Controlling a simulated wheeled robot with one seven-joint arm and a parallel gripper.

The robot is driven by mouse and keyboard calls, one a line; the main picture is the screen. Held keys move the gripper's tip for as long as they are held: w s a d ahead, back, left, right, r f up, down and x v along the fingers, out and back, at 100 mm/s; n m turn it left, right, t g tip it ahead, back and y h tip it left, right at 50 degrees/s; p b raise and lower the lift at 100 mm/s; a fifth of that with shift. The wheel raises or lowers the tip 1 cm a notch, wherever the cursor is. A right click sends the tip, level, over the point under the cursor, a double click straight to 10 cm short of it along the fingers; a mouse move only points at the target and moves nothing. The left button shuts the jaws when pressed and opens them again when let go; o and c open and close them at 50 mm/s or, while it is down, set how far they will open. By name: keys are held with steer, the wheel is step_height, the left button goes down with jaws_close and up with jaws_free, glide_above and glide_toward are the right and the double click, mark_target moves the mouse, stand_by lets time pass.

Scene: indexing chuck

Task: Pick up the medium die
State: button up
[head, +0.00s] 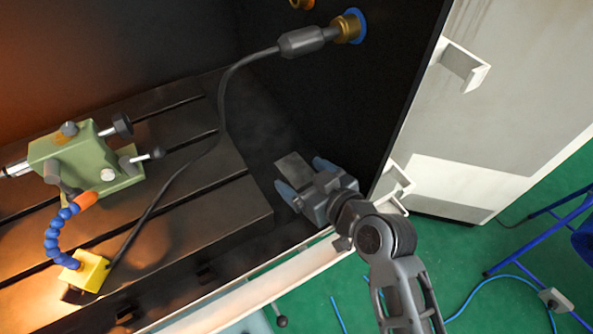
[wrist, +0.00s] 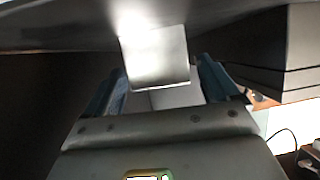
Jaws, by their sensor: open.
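My gripper (head: 303,178) is open, low inside the dark machine enclosure near its right wall. Its two blue-grey fingers stand on either side of a plain grey block (head: 292,167). In the wrist view the block (wrist: 154,58) shows a pale, shiny face between the finger tips, with gaps to both fingers. A second pale surface (wrist: 175,98) shows just below it. The block may be the medium die; no marking or other die is visible to compare it with. What it rests on is hard to make out in the dark.
A slotted machine table (head: 190,215) lies left of my gripper, with a green indexing chuck (head: 75,160) on it. A blue jointed hose (head: 52,235) rises from a yellow base (head: 88,270). A black cable (head: 223,90) hangs from a wall connector. A pale front edge (head: 270,285) lies below.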

steer(key=shift+w+a+f, duration=0.3)
steer(key=shift+w+a, duration=0.1)
steer(key=shift+w, duration=0.05)
steer(key=shift+c, duration=0.4)
jaws_close()
steer(key=shift+r, duration=0.15)
